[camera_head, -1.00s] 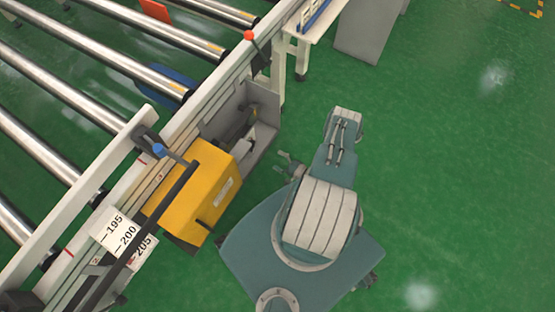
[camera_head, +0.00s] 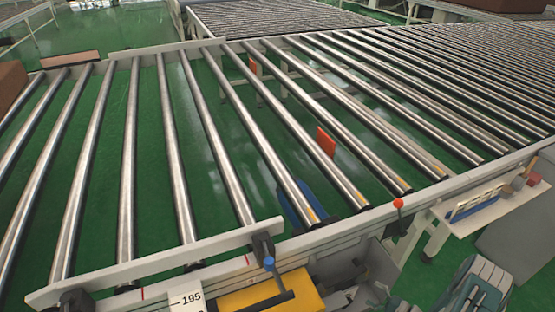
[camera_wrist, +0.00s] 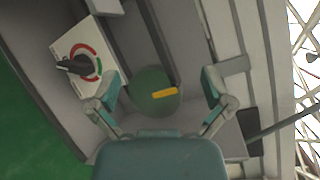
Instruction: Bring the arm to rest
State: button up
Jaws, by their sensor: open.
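My gripper (camera_wrist: 158,98) is open in the wrist view, its two fingers spread apart with nothing between them. In the head view, part of my teal and grey arm (camera_head: 468,290) shows at the lower right, low beside the conveyor. My gripper cannot be made out there.
A roller conveyor (camera_head: 150,253) fills most of the head view. A yellow box (camera_head: 258,297) sits at its near side, by a white scale label (camera_head: 187,300). A red ball (camera_head: 398,203) tops the rail. A white side table (camera_head: 490,215) stands at right.

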jog(key=w+a+r+n+g+h, duration=0.1)
jog(key=a+r+n+g, duration=0.25)
jog(key=r, duration=0.65)
jog(key=w+a+r+n+g, duration=0.1)
jog(key=a+r+n+g, duration=0.25)
jog(key=r, duration=0.65)
jog(key=w+a+r+n+g+h, duration=0.1)
jog(key=a+r+n+g, duration=0.2)
jog(key=r, duration=0.7)
jog(key=s+a+r+n+t+h, duration=0.2)
jog(key=s+a+r+h, duration=0.2)
jog(key=s+r, duration=0.6)
jog(key=s+a+r+n+t+h, duration=0.1)
jog(key=s+a+r+h, duration=0.3)
jog(key=s+r, duration=0.6)
jog(key=shift+a+r+n+t+h, duration=0.25)
jog(key=shift+r+n+t+h, duration=0.15)
jog(key=shift+h, duration=0.7)
